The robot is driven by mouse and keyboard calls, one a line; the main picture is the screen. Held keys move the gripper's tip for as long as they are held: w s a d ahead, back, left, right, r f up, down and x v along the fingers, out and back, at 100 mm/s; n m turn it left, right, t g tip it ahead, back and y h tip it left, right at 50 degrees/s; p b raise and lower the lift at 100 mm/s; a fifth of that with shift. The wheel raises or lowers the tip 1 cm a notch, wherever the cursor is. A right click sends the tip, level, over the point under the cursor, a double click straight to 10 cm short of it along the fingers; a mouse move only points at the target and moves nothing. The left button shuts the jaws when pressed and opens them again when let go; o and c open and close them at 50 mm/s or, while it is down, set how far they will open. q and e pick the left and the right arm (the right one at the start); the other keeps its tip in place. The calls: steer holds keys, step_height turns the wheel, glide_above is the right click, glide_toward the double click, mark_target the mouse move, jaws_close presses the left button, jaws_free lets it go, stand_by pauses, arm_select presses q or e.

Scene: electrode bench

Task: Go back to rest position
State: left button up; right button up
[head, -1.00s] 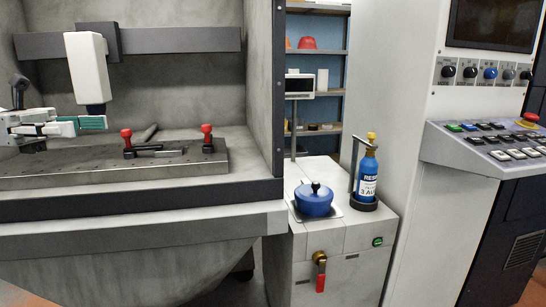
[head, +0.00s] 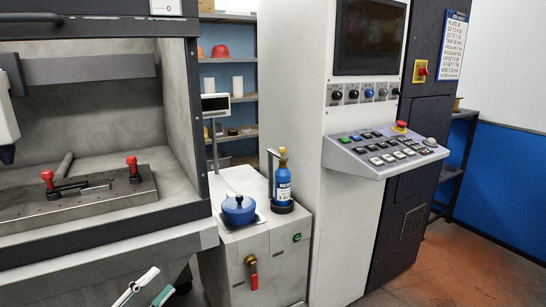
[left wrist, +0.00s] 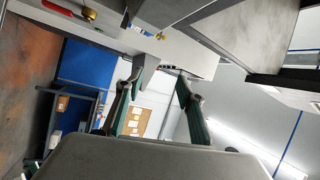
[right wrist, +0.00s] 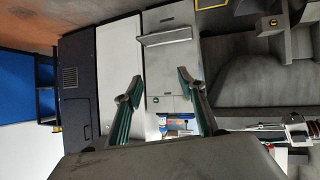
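My left gripper (head: 148,287) shows at the bottom edge of the head view, low in front of the machine's work tank. Its two teal-padded fingers are apart with nothing between them. The left wrist view also shows this gripper (left wrist: 160,78) open and empty, with the room behind it. My right gripper is out of the head view. In the right wrist view the right gripper (right wrist: 159,77) is open and empty, its fingers apart in front of grey and white cabinet fronts. Neither gripper touches anything that I can see.
The machine's table (head: 100,205) carries red-knobbed clamps (head: 132,165). A blue lidded pot (head: 239,211) and a blue bottle (head: 283,185) stand on the side cabinet (head: 230,265). A control panel (head: 385,150) juts out to the right. The floor (head: 465,265) at the right is clear.

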arm_select(q)
steer(key=s+d+f+n+g+y+p, duration=0.2)
steer(key=s+d+f+n+g+y, duration=0.1)
steer(key=s+f+n, duration=0.5)
steer(key=s+d+f+n+g+y+p, duration=0.3)
steer(key=s+f+n, duration=0.6)
steer(key=s+f, duration=0.5)
steer(key=s+d+g+y, duration=0.1)
steer(key=s+d+y, duration=0.1)
steer(key=s+y, duration=0.1)
steer(key=shift+s+d+f+n, duration=0.15)
steer(key=shift+s+f+n, duration=0.2)
steer(key=shift+s, duration=0.1)
arm_select(e)
steer(key=s, duration=0.2)
steer(key=s+d+g, duration=0.1)
steer(key=shift+s+f+h, duration=0.1)
steer(key=shift+f+h, duration=0.15)
steer(key=shift+h, duration=0.05)
steer(key=shift+w+r, duration=0.25)
steer(key=shift+r, duration=0.1)
steer(key=shift+f, duration=0.15)
